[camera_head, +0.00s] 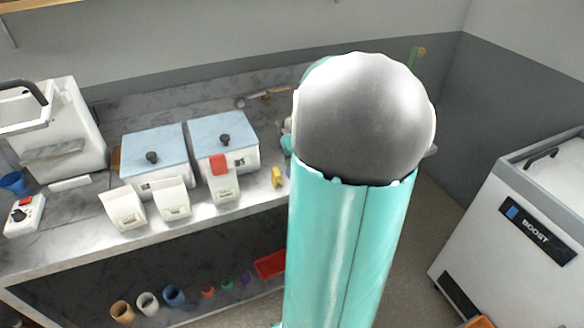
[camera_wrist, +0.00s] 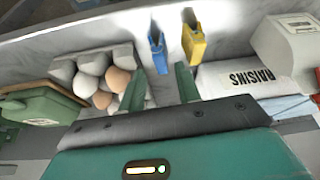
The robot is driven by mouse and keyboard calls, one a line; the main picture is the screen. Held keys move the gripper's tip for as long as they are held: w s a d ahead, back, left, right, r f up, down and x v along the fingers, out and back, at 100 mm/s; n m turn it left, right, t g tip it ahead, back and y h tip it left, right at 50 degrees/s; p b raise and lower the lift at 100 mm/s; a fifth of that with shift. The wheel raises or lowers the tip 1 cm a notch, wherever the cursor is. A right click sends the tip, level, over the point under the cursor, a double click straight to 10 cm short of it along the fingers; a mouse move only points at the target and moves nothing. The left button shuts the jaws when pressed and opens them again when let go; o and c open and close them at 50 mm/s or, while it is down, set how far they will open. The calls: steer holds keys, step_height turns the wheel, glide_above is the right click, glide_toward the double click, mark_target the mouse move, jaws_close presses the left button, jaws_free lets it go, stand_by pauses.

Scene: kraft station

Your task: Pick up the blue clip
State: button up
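The blue clip (camera_wrist: 158,52) stands on the grey counter in the wrist view, just beyond and between my fingertips. My gripper (camera_wrist: 161,72) is open, with one green finger on each side of the line to the clip. I see no contact between the fingers and the clip.
A yellow clip (camera_wrist: 194,38) stands close right of the blue one. A raisins bag (camera_wrist: 245,78) lies to the right. An egg carton (camera_wrist: 62,70) holding several eggs is at the left. In the head view, blue-lidded boxes (camera_head: 155,145) and white packets stand on the counter.

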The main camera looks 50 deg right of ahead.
steer(key=x, duration=0.6)
steer(key=shift+w+d+f, duration=0.15)
steer(key=shift+w+f, duration=0.1)
steer(key=shift+f, duration=0.1)
jaws_close()
